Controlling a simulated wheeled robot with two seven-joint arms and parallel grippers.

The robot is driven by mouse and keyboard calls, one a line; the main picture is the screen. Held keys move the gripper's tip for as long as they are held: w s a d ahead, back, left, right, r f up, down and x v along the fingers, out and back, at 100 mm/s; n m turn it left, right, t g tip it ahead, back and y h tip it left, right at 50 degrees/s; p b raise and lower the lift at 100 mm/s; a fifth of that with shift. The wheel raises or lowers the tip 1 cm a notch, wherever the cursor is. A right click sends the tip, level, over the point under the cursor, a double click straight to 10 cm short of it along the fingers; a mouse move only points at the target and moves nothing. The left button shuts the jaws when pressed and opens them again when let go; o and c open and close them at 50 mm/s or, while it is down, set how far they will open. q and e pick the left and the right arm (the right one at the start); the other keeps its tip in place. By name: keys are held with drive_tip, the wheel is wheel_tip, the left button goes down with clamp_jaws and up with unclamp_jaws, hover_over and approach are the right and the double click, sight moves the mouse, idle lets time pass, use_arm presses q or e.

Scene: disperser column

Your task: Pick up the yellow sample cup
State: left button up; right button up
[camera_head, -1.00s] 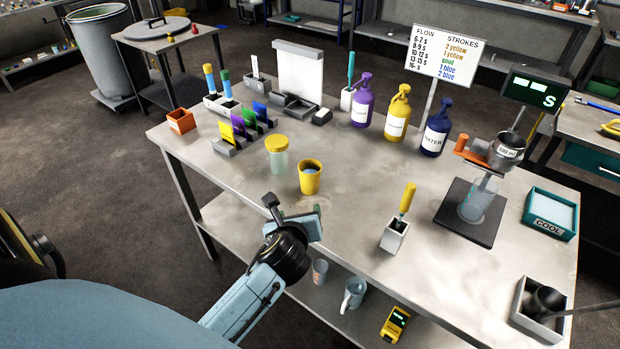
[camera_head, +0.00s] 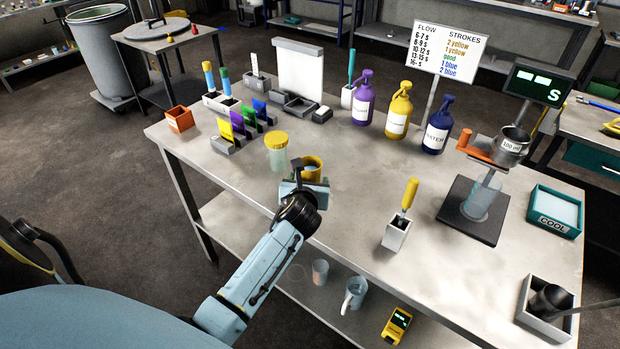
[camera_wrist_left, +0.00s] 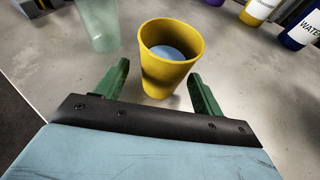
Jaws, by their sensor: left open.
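The yellow sample cup (camera_head: 313,166) stands upright near the front edge of the table, partly hidden behind my left gripper in the head view. In the left wrist view the cup (camera_wrist_left: 168,62) holds some pale blue content. My left gripper (camera_wrist_left: 160,88) is open, with its two green fingers on either side of the cup's lower part. I see gaps between the fingers and the cup, and it still rests on the table. In the head view the left gripper (camera_head: 300,185) is at the cup's near side. My right gripper is not in view.
A white holder with a yellow-handled tool (camera_head: 398,232) stands to the right. Purple, yellow and blue pump bottles stand behind. The table between is clear.

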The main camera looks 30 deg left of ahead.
sight(310, 176)
use_arm(q)
drive_tip(key=b+x, duration=0.1)
drive_tip(key=x, duration=0.2)
drive_tip(key=shift+w+f, duration=0.15)
drive_tip(key=shift+w, duration=0.15)
drive_tip(key=c, duration=1.1)
